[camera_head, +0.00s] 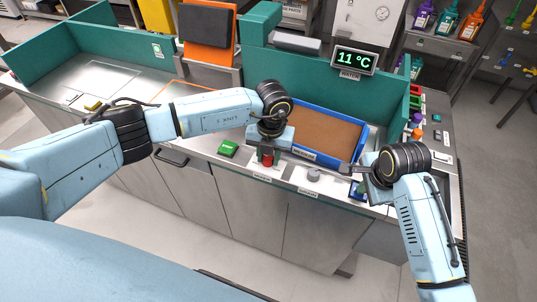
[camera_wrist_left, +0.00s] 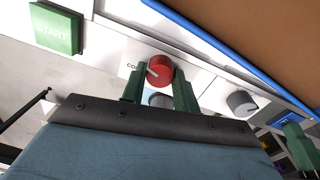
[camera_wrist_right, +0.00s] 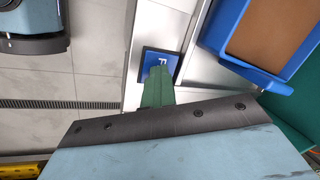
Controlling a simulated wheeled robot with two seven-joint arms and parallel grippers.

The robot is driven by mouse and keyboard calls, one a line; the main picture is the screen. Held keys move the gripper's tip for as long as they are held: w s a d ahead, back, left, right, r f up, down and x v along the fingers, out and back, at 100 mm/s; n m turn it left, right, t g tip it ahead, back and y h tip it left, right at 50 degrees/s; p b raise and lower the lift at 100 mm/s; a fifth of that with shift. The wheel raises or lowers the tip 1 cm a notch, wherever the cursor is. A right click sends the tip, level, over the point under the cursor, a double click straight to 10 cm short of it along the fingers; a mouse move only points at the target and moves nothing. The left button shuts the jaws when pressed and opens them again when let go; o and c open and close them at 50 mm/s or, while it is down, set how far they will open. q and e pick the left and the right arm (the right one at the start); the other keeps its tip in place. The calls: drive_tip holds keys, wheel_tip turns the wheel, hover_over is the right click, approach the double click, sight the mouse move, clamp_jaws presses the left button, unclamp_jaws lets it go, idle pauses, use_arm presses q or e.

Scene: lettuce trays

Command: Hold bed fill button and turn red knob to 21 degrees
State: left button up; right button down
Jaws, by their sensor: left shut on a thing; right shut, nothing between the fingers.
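The red knob (camera_head: 268,163) sits on the counter's front panel, with a pale pointer line that shows in the left wrist view (camera_wrist_left: 160,66). My left gripper (camera_wrist_left: 157,82) is shut on it, one green finger on each side. The water display (camera_head: 353,61) reads 11 °C. The blue button (camera_wrist_right: 149,60), its label partly hidden, lies at the panel's right part. My right gripper (camera_wrist_right: 158,78) is shut and empty, its green fingertips over the button's edge. I cannot tell whether they press it.
A grey knob (camera_head: 313,175) stands right of the red knob. A green START button (camera_head: 228,148) is to its left. A blue-rimmed tray (camera_head: 358,148) with a brown bed lies behind the knobs. Coloured bottles and small controls line the right side.

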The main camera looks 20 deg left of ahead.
sight(269, 160)
use_arm(q)
drive_tip(key=m, duration=0.4)
drive_tip(key=shift+a+r+m, duration=0.1)
drive_tip(key=shift+m, duration=2.2)
drive_tip(key=o, duration=0.7)
wheel_tip(269, 160, up, 12)
drive_tip(key=shift+s+d, duration=0.25)
drive_tip(key=shift+d, duration=0.05)
